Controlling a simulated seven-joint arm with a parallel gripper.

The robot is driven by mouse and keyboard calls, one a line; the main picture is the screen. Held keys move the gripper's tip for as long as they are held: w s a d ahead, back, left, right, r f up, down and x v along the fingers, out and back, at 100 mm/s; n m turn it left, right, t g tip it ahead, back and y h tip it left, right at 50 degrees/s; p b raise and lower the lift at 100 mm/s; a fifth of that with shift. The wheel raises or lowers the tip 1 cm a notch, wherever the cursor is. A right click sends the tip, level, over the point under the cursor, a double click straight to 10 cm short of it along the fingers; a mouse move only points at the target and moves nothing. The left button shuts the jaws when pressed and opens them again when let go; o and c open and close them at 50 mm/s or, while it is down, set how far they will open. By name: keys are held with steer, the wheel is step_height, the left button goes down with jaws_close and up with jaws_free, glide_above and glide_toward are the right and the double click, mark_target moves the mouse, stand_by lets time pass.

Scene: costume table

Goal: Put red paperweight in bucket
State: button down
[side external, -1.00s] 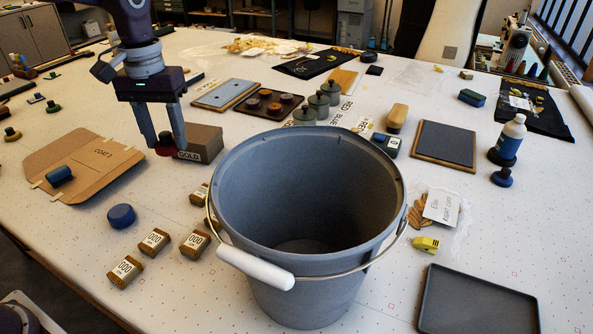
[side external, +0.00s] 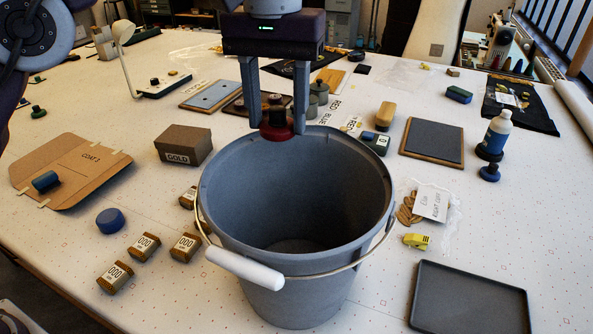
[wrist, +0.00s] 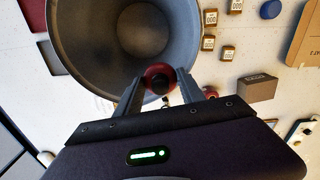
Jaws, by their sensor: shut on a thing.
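The red paperweight (side external: 277,130) is a round red base with a dark knob on top. My gripper (side external: 277,125) is shut on it, with one finger at each side. In the side view the paperweight overlaps the far rim of the large grey bucket (side external: 230,222). In the wrist view the paperweight (wrist: 159,78) shows between my fingertips at the edge of the bucket (wrist: 70,50), whose opening lies just beyond it. The bucket stands upright with its white-gripped handle down at the front. Its visible inside is empty.
A brown GOLD box (side external: 184,146), a blue round piece (side external: 110,220) and several small labelled blocks (side external: 115,277) lie left of the bucket. A black tray (side external: 470,295), yellow clip (side external: 416,241) and blue-white bottle (side external: 497,135) are at right.

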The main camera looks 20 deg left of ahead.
steer(key=shift+m, duration=0.9)
steer(key=s+d+f, duration=0.2)
steer(key=f, duration=0.6)
steer(key=s+d+f, duration=0.2)
steer(key=f, duration=0.6)
steer(key=s+d+f, duration=0.2)
steer(key=f, duration=0.6)
steer(key=shift+d+f, duration=0.35)
steer(key=shift+f, duration=0.1)
steer(key=c, duration=0.7)
jaws_free()
step_height(320, 180, up, 12)
